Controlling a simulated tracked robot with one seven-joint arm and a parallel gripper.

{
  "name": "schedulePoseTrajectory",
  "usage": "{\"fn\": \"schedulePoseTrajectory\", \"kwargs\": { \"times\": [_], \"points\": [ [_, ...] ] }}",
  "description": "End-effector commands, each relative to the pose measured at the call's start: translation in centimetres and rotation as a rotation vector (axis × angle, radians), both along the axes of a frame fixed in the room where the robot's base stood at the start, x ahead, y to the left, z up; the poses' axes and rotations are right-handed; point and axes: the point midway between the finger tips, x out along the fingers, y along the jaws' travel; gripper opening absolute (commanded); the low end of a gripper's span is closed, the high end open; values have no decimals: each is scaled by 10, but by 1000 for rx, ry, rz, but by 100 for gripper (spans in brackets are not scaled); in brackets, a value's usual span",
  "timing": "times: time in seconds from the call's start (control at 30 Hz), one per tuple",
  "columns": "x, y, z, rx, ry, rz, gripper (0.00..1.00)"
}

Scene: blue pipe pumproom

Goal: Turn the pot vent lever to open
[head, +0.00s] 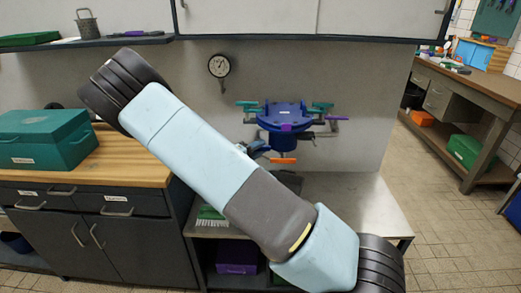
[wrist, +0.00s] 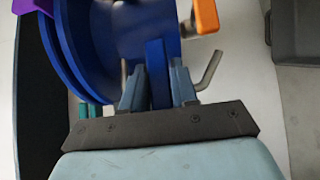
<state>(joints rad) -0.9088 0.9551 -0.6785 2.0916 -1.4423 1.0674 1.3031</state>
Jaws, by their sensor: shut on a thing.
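In the wrist view the round blue pot body (wrist: 105,45) fills the upper left. My gripper (wrist: 158,80) has its two grey-blue fingers on either side of an upright flat blue bar (wrist: 158,72) beside the pot, and is shut on it. I cannot tell if this bar is the vent lever. An orange handle (wrist: 206,15) is to its upper right; it also shows in the head view (head: 283,160). My arm hides part of the bench there.
A bent metal rod (wrist: 210,70) is close to the right finger. A gauge (head: 220,66) hangs on the wall behind. A teal case (head: 45,138) is on the wooden counter at left. The steel bench top (head: 365,205) is bare at right.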

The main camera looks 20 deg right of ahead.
Motion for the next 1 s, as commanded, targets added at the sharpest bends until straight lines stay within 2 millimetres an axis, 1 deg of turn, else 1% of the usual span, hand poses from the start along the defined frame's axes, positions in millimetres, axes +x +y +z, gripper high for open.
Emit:
{"fn": "schedulePoseTrajectory", "kwargs": {
  "times": [0.03,0.27,1.0],
  "points": [
    [-1,4,-3,-12,10,6,0],
    [0,6,-5,-136,53,9,0],
    [-1,3,-6,-794,271,7,0]
  ]
}}
